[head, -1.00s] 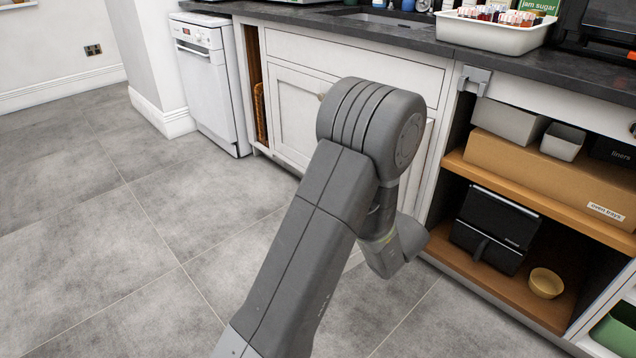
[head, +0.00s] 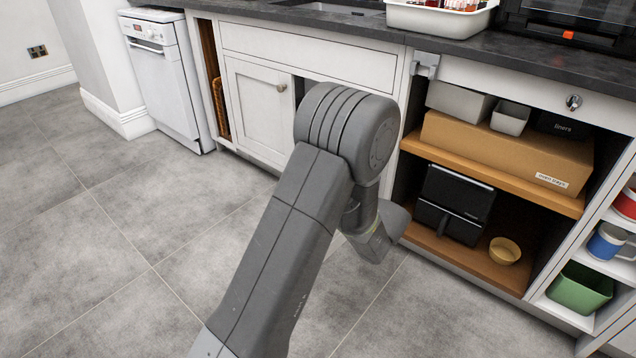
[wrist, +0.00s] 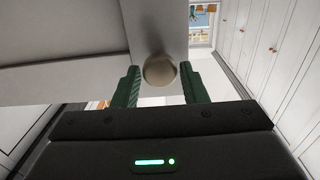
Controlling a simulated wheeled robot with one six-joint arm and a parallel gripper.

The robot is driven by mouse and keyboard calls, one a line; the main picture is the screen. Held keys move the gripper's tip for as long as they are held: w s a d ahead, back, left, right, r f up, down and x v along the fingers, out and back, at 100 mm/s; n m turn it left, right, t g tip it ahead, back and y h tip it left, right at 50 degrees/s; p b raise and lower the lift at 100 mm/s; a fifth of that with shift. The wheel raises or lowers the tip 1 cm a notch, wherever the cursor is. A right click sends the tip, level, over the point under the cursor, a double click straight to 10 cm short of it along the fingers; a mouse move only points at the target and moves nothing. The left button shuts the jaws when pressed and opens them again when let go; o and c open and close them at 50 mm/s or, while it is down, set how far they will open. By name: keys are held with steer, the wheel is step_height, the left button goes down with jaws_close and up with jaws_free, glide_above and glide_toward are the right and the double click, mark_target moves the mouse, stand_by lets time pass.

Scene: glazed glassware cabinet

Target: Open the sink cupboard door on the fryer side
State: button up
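The sink cupboard has two doors. Its left door (head: 258,108) is closed, with a round knob. The door on the fryer side is mostly hidden behind my arm in the head view; a dark gap beside the left door suggests it stands open. In the wrist view its pale panel (wrist: 70,83) fills the left, and its free edge stands clear with room beyond. My gripper is hidden in the head view.
The black fryer (head: 453,205) stands on the open lower shelf to the right, with a yellow bowl (head: 504,250) beside it. A grey latch-like fitting (head: 426,65) is on the frame above. A white dishwasher (head: 163,75) is at left. The floor in front is clear.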

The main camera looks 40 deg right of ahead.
steer(key=shift+o, duration=1)
steer(key=s+p, duration=0.3)
steer(key=s, duration=1)
steer(key=shift+s+d+p, duration=0.3)
steer(key=shift+s+d, duration=0.05)
steer(key=shift+d, duration=0.1)
steer(key=w+a+b, duration=0.1)
steer(key=w+b, duration=0.2)
steer(key=w, duration=1.1)
steer(key=shift+b, duration=0.35)
steer(key=shift+s, duration=0.15)
